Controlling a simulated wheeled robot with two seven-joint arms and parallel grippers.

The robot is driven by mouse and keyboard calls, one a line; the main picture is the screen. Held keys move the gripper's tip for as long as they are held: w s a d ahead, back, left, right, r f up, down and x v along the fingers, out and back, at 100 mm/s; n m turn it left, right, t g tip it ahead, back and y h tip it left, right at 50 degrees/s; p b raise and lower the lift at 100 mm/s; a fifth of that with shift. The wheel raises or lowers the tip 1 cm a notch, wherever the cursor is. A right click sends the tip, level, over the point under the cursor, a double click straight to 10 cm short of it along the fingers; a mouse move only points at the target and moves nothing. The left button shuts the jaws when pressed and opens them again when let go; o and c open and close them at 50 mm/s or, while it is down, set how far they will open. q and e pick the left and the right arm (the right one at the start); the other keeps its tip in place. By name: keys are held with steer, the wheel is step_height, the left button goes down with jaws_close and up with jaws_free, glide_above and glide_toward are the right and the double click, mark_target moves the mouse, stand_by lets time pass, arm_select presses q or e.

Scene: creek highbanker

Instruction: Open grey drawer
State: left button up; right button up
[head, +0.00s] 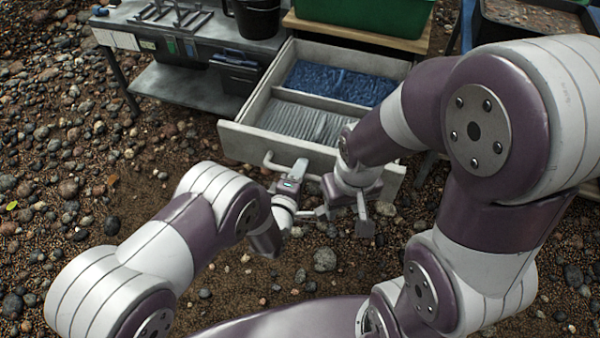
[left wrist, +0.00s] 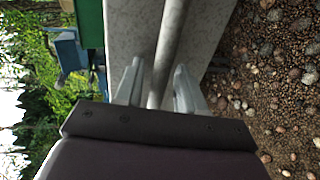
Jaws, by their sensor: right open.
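The grey drawer (head: 233,141) stands pulled out from under the workbench in the head view. It holds blue material at the back and a grey ribbed section in front. Its bar handle (head: 270,160) runs along the front face and crosses the left wrist view (left wrist: 173,35). My left gripper (head: 293,176) is at the handle, with its fingers (left wrist: 157,88) closed in on both sides of the bar; finger contact is hard to see. My right gripper (head: 343,217) is open and empty, low in front of the drawer's right part. My right arm hides the drawer's right front.
A black bucket (head: 257,17) and a black box (head: 236,73) are left of the drawer. A green bin (head: 360,14) stands above it on a wooden board (head: 355,34). Pebbly ground (head: 70,190) lies open to the left.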

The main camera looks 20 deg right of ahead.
arm_select(q)
steer(key=shift+s+a+r+p, duration=0.15)
steer(key=shift+s+r+p, duration=0.1)
steer(key=shift+p, duration=0.1)
steer(key=p+v, duration=0.5)
steer(key=v, duration=0.7)
steer(key=shift+f+p, duration=0.2)
steer(key=shift+p, duration=0.1)
